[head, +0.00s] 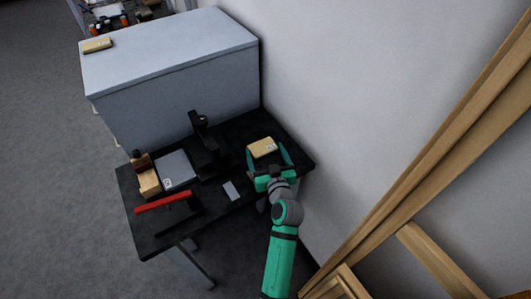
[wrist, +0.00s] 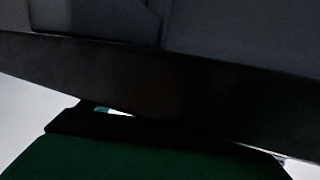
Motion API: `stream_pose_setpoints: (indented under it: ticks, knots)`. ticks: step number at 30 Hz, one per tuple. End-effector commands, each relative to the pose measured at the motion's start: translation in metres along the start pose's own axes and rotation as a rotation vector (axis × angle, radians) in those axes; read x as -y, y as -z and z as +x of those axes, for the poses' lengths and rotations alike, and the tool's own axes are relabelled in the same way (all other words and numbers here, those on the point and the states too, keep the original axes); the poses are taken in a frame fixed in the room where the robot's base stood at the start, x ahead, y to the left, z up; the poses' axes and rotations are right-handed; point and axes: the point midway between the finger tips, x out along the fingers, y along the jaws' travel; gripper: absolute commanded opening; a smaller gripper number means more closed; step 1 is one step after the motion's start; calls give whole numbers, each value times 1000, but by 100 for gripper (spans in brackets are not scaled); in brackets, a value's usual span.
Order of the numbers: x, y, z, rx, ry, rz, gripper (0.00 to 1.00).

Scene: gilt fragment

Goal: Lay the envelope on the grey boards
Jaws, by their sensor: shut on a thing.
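A tan, flat packet with a small pale mark, which looks like the envelope (head: 262,147), is between the fingers of my gripper (head: 267,152) at the right end of the black table in the head view. My gripper is shut on it. I cannot tell whether it touches the table top. The grey boards (head: 175,168), a flat grey slab with a white label, lie on the table to the left, beyond a black stand. In the wrist view only dark surfaces and a dark green part of mine show; the envelope is not visible there.
A black stand (head: 204,140) rises between my gripper and the grey boards. A wooden block (head: 148,182), a red bar (head: 163,202) and a small grey piece (head: 231,190) also lie on the table. A grey chest (head: 180,55) stands behind; timber frames lean at right.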

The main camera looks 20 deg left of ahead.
Motion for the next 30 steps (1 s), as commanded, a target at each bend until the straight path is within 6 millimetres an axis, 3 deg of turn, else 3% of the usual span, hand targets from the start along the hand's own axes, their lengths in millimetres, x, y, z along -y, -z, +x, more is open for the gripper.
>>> stream_pose_setpoints:
  ticks: [4,5,6,7,17,20,30]
  knots:
    - [0,-2,0,1,1,0,50]
    - [0,-2,0,0,-1,0,88]
    - [-2,-2,0,0,-3,0,98]
    - [-3,-2,-1,0,-4,1,100]
    - [-2,0,-4,1,-4,1,100]
    - [-1,0,-16,0,-3,0,100]
    - [0,0,-82,1,-2,-1,100]
